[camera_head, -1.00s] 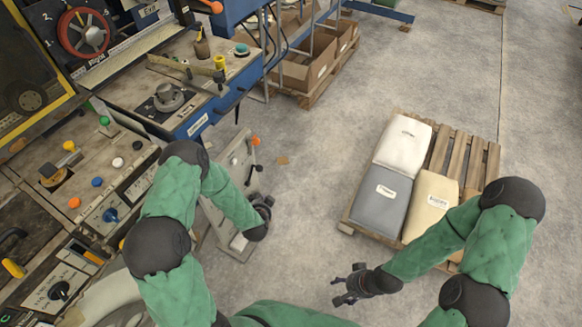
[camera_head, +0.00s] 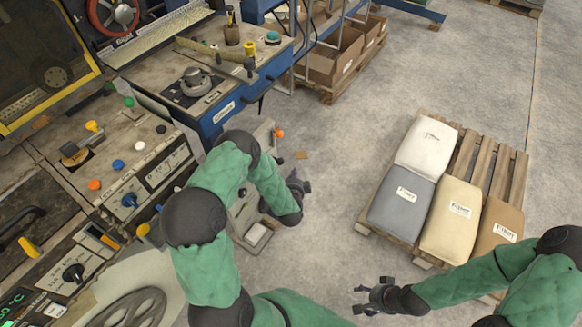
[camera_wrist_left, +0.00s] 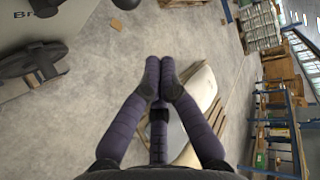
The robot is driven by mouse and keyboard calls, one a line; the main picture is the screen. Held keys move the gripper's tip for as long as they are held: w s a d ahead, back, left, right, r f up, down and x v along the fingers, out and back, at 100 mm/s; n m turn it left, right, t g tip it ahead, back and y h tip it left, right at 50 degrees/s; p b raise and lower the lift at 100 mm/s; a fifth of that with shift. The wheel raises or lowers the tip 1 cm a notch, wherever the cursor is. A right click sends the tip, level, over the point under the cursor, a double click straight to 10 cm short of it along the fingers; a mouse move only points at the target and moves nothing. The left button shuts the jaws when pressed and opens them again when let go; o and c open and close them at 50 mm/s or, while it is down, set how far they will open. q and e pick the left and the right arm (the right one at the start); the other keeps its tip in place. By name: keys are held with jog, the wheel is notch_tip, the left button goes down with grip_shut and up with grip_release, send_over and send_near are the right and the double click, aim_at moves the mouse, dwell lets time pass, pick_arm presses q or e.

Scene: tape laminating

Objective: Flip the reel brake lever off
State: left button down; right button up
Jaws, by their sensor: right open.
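My left gripper (camera_head: 298,184) hangs above the floor, just right of a grey stand (camera_head: 252,205). In the left wrist view its fingertips (camera_wrist_left: 159,78) meet, with nothing visible between them. In the same view a dark round knob (camera_wrist_left: 45,8) beside lettering starting "Br" shows at the top left, and a dark reel-like disc (camera_wrist_left: 30,62) lies below it. The gripper is apart from both. In the head view an orange-tipped lever (camera_head: 279,133) stands by the grey stand. I cannot tell which is the reel brake lever. My right gripper (camera_head: 364,298) is open and empty over the floor.
A pallet (camera_head: 465,160) with several bags stands at the right. Machine panels with coloured buttons (camera_head: 118,164) fill the left, with a grey reel (camera_head: 135,308) at the lower left. Cardboard boxes (camera_head: 325,60) stand at the back. Floor between stand and pallet is clear.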

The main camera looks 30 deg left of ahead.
pick_arm(q)
jog(key=b+x, duration=0.4)
jog(key=x, duration=0.6)
jog(key=shift+s+a+r+b, duration=0.2)
jog(key=shift+s+a+r, duration=0.1)
jog(key=shift+s, duration=0.3)
jog(key=shift+s+a+r+b, duration=0.2)
jog(key=shift+s+a, duration=0.1)
jog(key=shift+s, duration=0.3)
jog(key=shift+s+a+r+b, duration=0.2)
jog(key=shift+s+a+r, duration=0.1)
jog(key=shift+s, duration=0.3)
